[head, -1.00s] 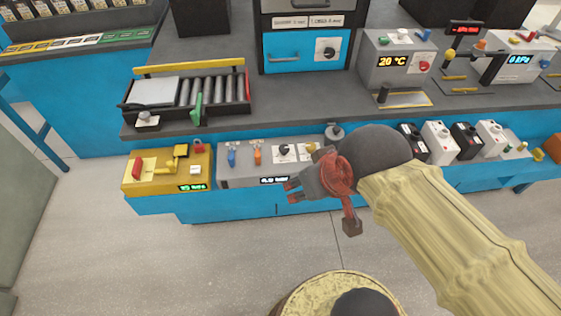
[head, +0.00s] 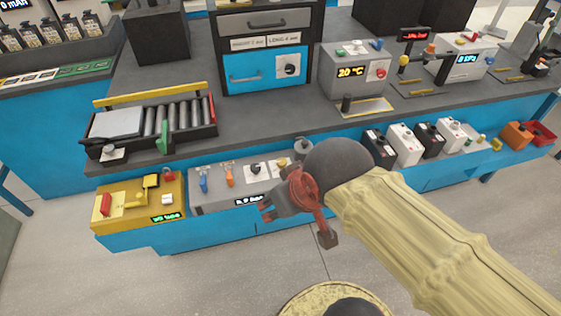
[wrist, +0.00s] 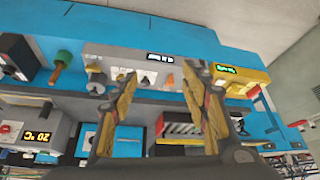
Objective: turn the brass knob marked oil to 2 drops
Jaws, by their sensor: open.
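A grey box (head: 225,197) with levers and knobs sits on the blue lower ledge. Its small lit display (head: 247,201) is partly covered by my gripper and too small to read surely. A small yellowish knob (head: 283,161) at the box's right end looks like the brass knob; its mark cannot be read. My gripper (head: 268,210) is open and empty, in front of the box's right part and apart from it. In the wrist view the spread fingers (wrist: 163,75) face the grey panel (wrist: 128,62), which appears upside down; the left finger covers part of its knobs.
A black knob (head: 256,168), an orange lever (head: 229,177) and a blue lever (head: 203,183) share the grey box. A yellow box (head: 135,213) stands to its left.

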